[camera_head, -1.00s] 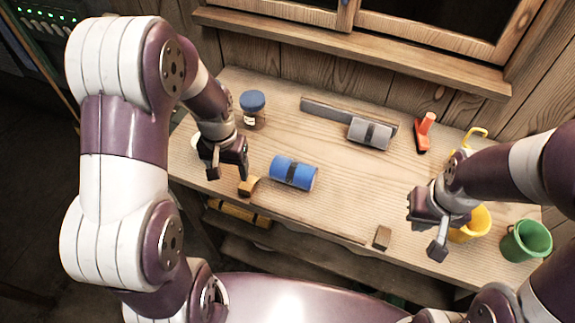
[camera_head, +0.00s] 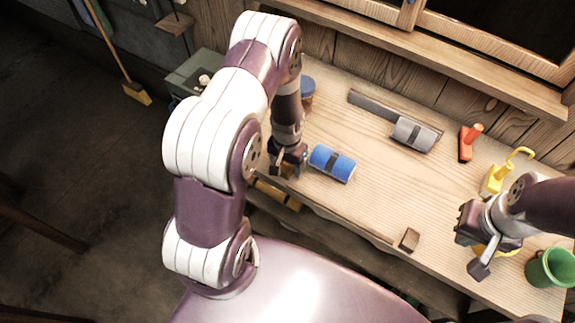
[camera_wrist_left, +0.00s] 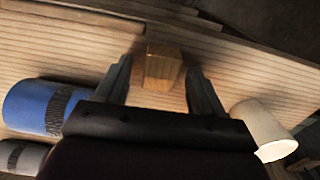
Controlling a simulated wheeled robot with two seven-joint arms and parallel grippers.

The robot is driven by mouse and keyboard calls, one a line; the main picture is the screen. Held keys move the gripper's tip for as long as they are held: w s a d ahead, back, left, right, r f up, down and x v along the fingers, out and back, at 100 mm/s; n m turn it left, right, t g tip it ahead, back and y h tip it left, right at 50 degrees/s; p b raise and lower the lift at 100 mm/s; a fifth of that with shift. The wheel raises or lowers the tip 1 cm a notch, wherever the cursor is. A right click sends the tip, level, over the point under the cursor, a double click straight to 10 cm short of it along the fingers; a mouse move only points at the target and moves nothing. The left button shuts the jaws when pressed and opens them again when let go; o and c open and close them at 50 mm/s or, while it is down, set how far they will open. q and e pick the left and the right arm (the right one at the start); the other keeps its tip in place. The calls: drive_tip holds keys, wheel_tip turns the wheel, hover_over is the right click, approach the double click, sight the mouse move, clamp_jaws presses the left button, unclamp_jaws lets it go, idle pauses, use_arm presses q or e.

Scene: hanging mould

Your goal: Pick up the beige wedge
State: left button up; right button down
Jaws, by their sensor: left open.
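The beige wedge (camera_wrist_left: 162,68), a small tan wooden block, sits on the bench near its edge. In the left wrist view it lies between the two fingers of my left gripper (camera_wrist_left: 163,88), with gaps on both sides. My left gripper (camera_head: 287,163) is open, low over the left front of the bench. In the head view it hides most or all of the wedge. My right gripper (camera_head: 471,252) is open and empty over the right part of the bench.
A blue roller (camera_head: 332,163) lies close right of my left gripper; a pale cup (camera_wrist_left: 262,131) stands on its other side. A grey roller (camera_head: 414,134), orange tool (camera_head: 469,142), brown block (camera_head: 409,239) and green cup (camera_head: 550,268) are further right. The bench middle (camera_head: 390,190) is clear.

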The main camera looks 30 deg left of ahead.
use_arm(q)
drive_tip(key=c, duration=1.1)
drive_tip(key=shift+r, duration=0.1)
